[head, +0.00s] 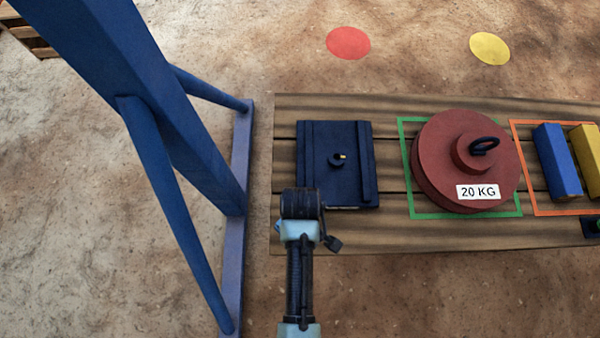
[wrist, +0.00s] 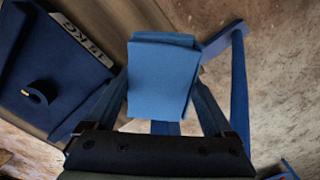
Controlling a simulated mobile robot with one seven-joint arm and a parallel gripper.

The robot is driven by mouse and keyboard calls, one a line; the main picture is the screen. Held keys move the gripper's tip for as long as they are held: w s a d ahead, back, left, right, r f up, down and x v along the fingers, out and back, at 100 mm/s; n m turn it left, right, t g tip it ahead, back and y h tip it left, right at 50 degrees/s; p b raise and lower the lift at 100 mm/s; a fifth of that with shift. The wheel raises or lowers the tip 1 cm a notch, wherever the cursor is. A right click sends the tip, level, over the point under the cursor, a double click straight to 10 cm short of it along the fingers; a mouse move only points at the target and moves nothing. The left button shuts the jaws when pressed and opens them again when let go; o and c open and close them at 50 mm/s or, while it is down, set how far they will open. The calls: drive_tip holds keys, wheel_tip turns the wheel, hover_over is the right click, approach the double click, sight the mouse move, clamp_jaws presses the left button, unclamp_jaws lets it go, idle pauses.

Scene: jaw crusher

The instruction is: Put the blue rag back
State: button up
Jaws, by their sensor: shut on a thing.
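The blue rag (wrist: 162,78) is a flat, light blue folded piece in the middle of the wrist view. My gripper (wrist: 160,95) is shut on it, with a dark finger on each side. In the head view my arm end (head: 301,205) is at the front edge of the wooden bench, just below the dark blue plate. The rag cannot be made out in the head view.
The wooden bench (head: 390,235) holds a dark blue plate (head: 312,160) with a small hook, a red 20 KG weight (head: 435,165) in a green outline, and blue (head: 558,160) and yellow (head: 590,150) blocks. A blue steel frame (head: 170,100) stands left, near my arm.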

drive_tip(key=shift+f+b, duration=0.65)
drive_tip(key=shift+f, duration=2.3)
drive_tip(key=shift+f, duration=0.15)
drive_tip(key=o, duration=0.9)
